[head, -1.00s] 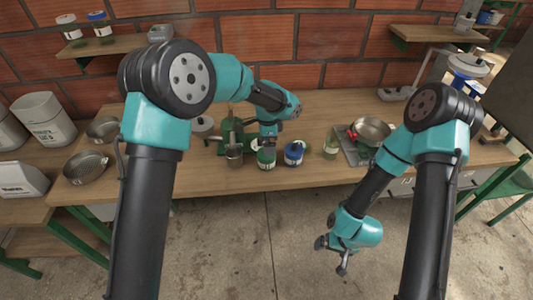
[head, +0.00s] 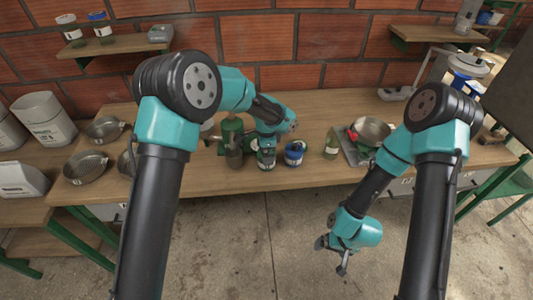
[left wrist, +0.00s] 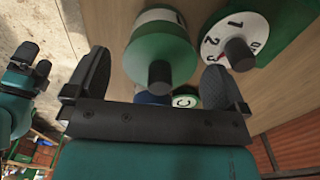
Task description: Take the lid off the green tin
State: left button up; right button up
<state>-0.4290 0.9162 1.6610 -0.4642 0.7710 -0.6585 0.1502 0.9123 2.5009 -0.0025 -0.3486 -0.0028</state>
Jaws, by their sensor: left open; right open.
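The green tin (head: 266,160) stands on the workbench near its front edge, partly covered by my left arm. In the left wrist view, a green lid (left wrist: 160,45) with a dark knob (left wrist: 160,76) sits on a white-banded body. My left gripper (left wrist: 158,62) is open, with one finger on each side of the lid's knob, and I see no contact. In the head view, the left fingers are hard to make out over the tin. My right gripper (head: 332,257) is open and empty, hanging low in front of the bench.
A blue-lidded tin (head: 293,154) stands just right of the green tin. A numbered dial (left wrist: 237,38) with a dark knob is near my left gripper.

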pick_arm(q)
jog(key=c, duration=0.9)
jog(key=shift+r, duration=0.15)
jog(key=shift+r, duration=0.65)
jog(key=shift+s+r, duration=0.2)
jog(key=shift+r, duration=0.35)
jog(key=shift+s+r, duration=0.15)
jog(key=shift+r, duration=0.35)
jog(key=s, duration=0.5)
jog(key=s+r, duration=0.1)
jog(key=s, duration=0.9)
jog(key=shift+s+r, duration=0.15)
